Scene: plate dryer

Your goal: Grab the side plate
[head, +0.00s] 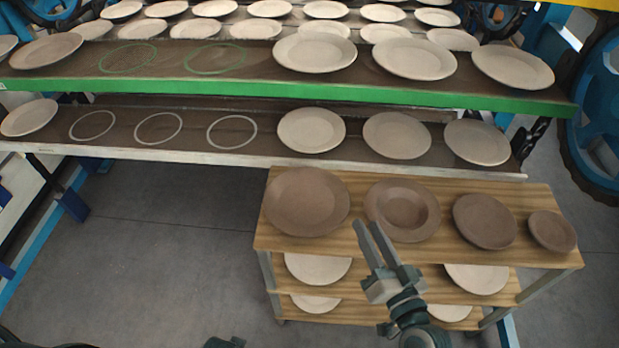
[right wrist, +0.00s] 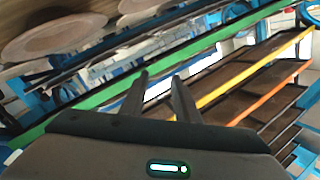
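Four brown plates stand in a row on the top of the wooden cart (head: 262,240): a large plate (head: 307,201), a deep-centred plate (head: 402,209), a medium plate (head: 484,221) and a small plate (head: 552,231) at the right end. I cannot tell for sure which is the side plate; the medium and small ones are the smaller two. My right gripper (head: 371,224) is open and empty, its tips overlapping the deep-centred plate's left edge in the head view. Its parted fingers (right wrist: 160,76) show in the right wrist view with nothing between them.
The cart's lower shelves hold paler plates (head: 318,267). Behind stands a rack with a green-edged shelf (head: 200,88) and a white-edged shelf (head: 200,156), holding pale plates and empty ring marks (head: 232,132). Grey floor (head: 160,240) is clear left of the cart.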

